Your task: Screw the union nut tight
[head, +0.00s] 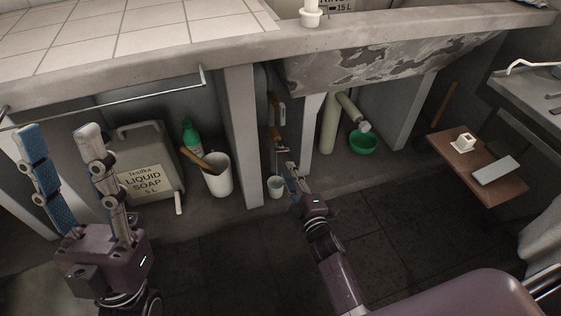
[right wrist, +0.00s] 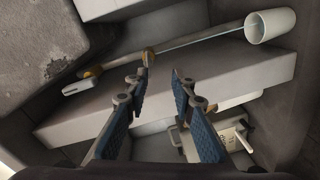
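In the head view the pipe (head: 273,103) hangs beside a concrete pillar, with the cup (head: 276,188) below on the floor. My right gripper (right wrist: 162,75) is open and empty, its left fingertip close to the fitting; contact cannot be told. In the head view the right gripper (head: 287,172) is below the pipe. My left gripper (head: 58,135) is open and empty, far left, fingers up.
A liquid soap canister (head: 143,168), green bottle (head: 191,136) and white bucket (head: 218,176) stand left of the pillar (head: 240,130). A wooden board (head: 480,175) is further right. The dark floor in front looks clear.

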